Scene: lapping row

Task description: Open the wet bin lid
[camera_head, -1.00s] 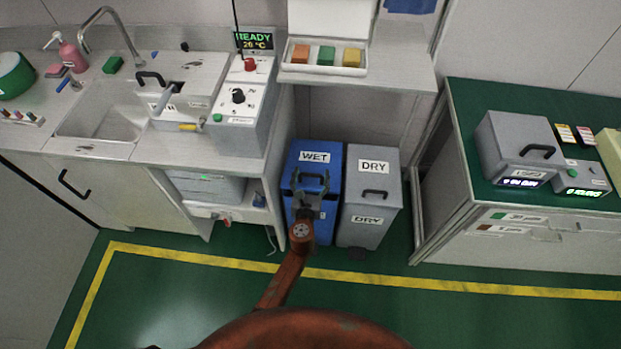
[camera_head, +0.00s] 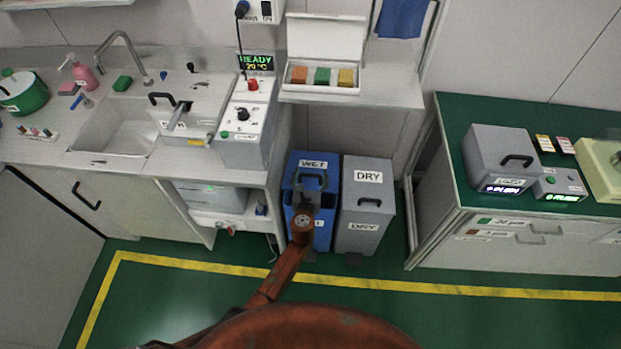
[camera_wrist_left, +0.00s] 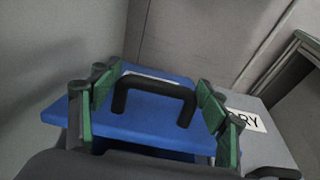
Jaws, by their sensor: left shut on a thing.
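The wet bin (camera_head: 322,238) is blue and stands below the counter gap, with a WET label on its blue lid (camera_head: 333,168). The lid also shows in the left wrist view (camera_wrist_left: 145,128), with a black arched handle (camera_wrist_left: 153,83). My left gripper (camera_head: 307,190) is at the handle, its green-padded fingers (camera_wrist_left: 158,105) on both sides, shut on it. The lid looks slightly tilted up at its front in the head view; my wrist hides much of the front edge, so the gap is unclear. My right gripper is out of view.
The grey dry bin (camera_head: 366,225) stands close on the right, its lid shut. A counter with a sink (camera_head: 115,135) is on the left, and a shelf (camera_head: 385,92) is above and behind the bins. A green-topped bench (camera_head: 450,130) stands at the right. The floor in front is clear.

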